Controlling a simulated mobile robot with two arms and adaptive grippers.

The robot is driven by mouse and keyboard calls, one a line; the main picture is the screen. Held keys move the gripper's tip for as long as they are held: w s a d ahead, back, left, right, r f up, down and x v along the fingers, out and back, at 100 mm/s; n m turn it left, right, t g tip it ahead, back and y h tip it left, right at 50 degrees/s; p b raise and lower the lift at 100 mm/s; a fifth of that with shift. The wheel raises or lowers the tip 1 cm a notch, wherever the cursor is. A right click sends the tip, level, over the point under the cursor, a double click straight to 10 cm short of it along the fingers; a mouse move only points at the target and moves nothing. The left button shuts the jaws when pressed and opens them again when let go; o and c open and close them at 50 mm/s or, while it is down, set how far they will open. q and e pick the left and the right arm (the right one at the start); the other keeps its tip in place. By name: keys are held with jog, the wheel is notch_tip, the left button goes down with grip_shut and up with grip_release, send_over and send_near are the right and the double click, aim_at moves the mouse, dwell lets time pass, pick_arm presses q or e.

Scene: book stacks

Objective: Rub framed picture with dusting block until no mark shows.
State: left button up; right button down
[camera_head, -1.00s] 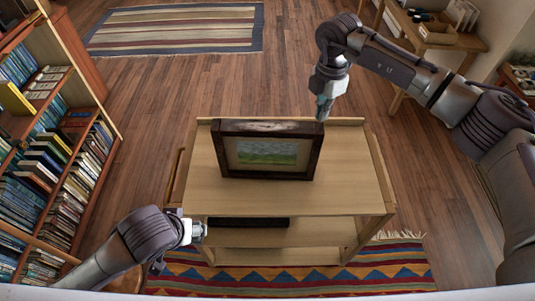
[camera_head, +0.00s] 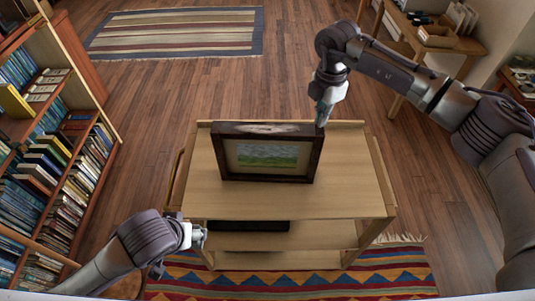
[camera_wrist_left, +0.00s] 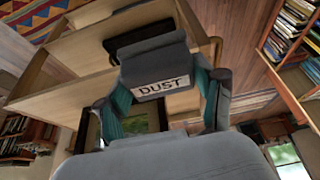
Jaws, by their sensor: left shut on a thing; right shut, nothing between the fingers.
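The framed picture (camera_head: 267,155), a green landscape in a dark frame, stands upright on the cart top. A whitish mark (camera_head: 268,128) lies along the frame's top edge. My right gripper (camera_head: 321,120) is shut and empty at the frame's upper right corner; I cannot tell whether it touches. My left gripper (camera_head: 201,238) is low beside the cart's front left corner, apart from the picture. In the left wrist view it is shut on the grey dusting block (camera_wrist_left: 155,62), labelled DUST. Part of the picture (camera_wrist_left: 146,117) shows behind the fingers there.
The wooden cart (camera_head: 350,190) has lower shelves, with a dark flat object (camera_head: 250,225) on one. A bookcase (camera_head: 75,150) stands at the left. A desk (camera_head: 450,45) is at the back right. Bare floor surrounds the cart's back; a patterned rug (camera_head: 300,280) lies in front.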

pick_arm(q)
jog(key=shift+f+b, duration=0.65)
pick_arm(e)
jog(key=shift+f, duration=0.9)
pick_arm(q)
jog(key=shift+r, duration=0.1)
pick_arm(e)
jog(key=shift+r, duration=0.1)
